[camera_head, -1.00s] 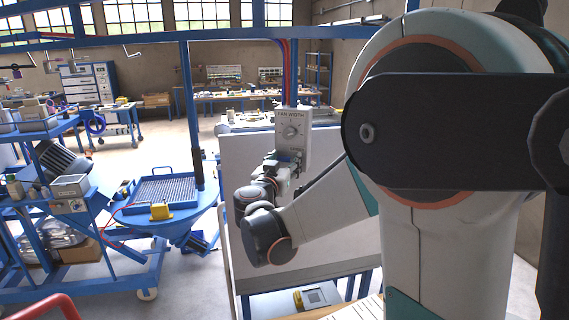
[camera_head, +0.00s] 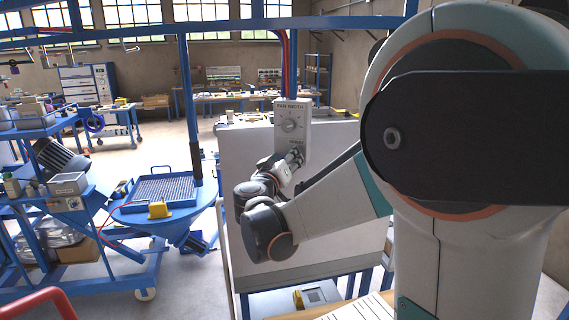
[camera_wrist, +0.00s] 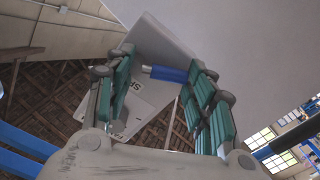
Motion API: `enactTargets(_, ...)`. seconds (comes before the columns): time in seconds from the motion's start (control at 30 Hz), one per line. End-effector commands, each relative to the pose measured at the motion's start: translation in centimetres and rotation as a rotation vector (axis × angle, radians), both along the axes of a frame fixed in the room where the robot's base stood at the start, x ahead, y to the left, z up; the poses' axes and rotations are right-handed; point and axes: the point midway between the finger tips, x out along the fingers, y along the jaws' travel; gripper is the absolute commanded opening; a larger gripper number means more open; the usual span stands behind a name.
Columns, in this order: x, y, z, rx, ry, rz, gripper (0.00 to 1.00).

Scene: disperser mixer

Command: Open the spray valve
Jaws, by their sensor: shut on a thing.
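The spray valve's blue handle (camera_wrist: 168,74), on a short grey stem, lies between the teal finger pads of my gripper (camera_wrist: 163,62) in the wrist view. The fingers are shut on the handle. A white panel (camera_wrist: 150,92) with partly hidden lettering starting "SP" is behind the fingers. In the head view my gripper (camera_head: 294,157) is just under the grey box labelled FAN WIDTH (camera_head: 291,120), which has a round dial. The handle is too small or hidden there to make out.
A large pale board (camera_head: 335,205) stands behind my arm. To the left are a blue round hopper with a grate (camera_head: 165,190) and a yellow block (camera_head: 159,210). A red rail (camera_head: 40,300) is at the lower left. Open floor lies behind.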

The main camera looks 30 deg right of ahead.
Motion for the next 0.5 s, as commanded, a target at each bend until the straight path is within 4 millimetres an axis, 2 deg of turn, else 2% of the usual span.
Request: enactTargets(0.5, -0.64, -0.61, -1.31, -0.339, 0.351, 0.001, 0.26)
